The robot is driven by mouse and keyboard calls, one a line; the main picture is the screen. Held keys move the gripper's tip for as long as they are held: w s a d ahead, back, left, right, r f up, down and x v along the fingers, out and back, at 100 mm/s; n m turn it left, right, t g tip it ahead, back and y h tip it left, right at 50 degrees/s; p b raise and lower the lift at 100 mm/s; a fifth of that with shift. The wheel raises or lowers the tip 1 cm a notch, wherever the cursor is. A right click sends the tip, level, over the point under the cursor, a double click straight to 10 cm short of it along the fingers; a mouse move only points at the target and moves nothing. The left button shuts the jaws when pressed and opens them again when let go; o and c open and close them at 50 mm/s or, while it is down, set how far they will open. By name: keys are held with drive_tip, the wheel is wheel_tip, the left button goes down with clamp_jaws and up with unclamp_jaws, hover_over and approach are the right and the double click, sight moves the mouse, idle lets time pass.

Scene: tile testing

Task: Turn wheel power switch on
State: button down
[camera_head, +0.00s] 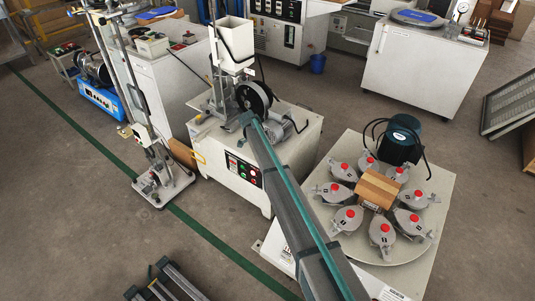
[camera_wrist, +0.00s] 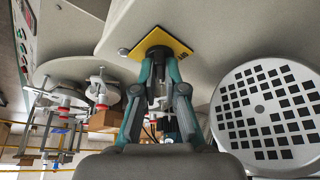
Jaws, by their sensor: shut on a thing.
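In the wrist view, a yellow square plate (camera_wrist: 176,46) with a dark round knob (camera_wrist: 157,38) at its middle is fixed to a pale machine surface. My gripper (camera_wrist: 159,52) is shut on the knob, its green-and-grey fingers close together. The fingertips partly cover the knob, so its turned position cannot be read. The pale machine (camera_head: 272,141) with a dark wheel (camera_head: 254,98) stands behind the arm.
In the wrist view, a perforated round cover (camera_wrist: 267,113) sits close on the right.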

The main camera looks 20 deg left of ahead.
drive_tip(key=c, duration=1.2)
unclamp_jaws()
drive_tip(key=shift+c, duration=0.2)
drive_tip(key=v, duration=1.2)
